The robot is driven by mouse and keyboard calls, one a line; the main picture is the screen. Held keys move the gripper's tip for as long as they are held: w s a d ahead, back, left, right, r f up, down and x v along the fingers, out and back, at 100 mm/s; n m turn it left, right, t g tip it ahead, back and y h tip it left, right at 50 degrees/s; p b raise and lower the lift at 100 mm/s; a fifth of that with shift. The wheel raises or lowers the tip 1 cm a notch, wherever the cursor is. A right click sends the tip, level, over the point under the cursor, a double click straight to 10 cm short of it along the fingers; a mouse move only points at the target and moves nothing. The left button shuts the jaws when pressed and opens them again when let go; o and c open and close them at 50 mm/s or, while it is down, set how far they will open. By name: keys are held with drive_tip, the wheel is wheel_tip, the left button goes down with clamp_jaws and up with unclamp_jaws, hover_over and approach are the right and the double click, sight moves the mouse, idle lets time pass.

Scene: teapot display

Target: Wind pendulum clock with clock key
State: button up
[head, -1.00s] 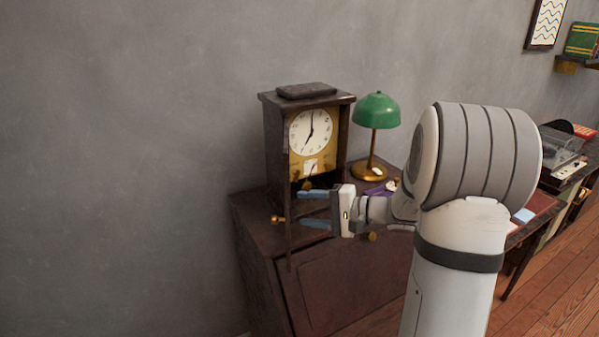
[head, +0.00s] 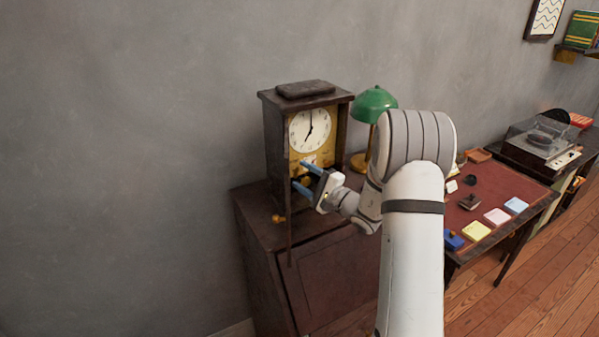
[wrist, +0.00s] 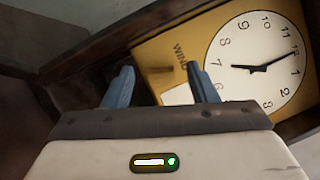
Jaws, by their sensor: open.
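The pendulum clock (head: 273,140) stands upright on a dark wooden cabinet, with a white dial (head: 310,130) over a brass plate. Its front looks open: a narrow dark upright strip (head: 289,235), seemingly the door edge-on, hangs in front with a small brass piece (head: 278,218) beside it. My gripper (head: 299,174) is open, with blue fingers at the lower front of the clock. In the wrist view my gripper (wrist: 160,70) faces the brass plate (wrist: 160,55) below the dial. A small brownish shape shows by the right finger; I cannot tell whether it is the key.
A green lamp (head: 375,103) stands right of the clock, partly behind my arm. The cabinet top (head: 255,215) is bare at the left. A desk (head: 490,185) with coloured pads and a record player (head: 540,140) are at the right.

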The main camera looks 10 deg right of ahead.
drive_tip(key=shift+w+a, duration=0.15)
drive_tip(key=shift+w, duration=0.05)
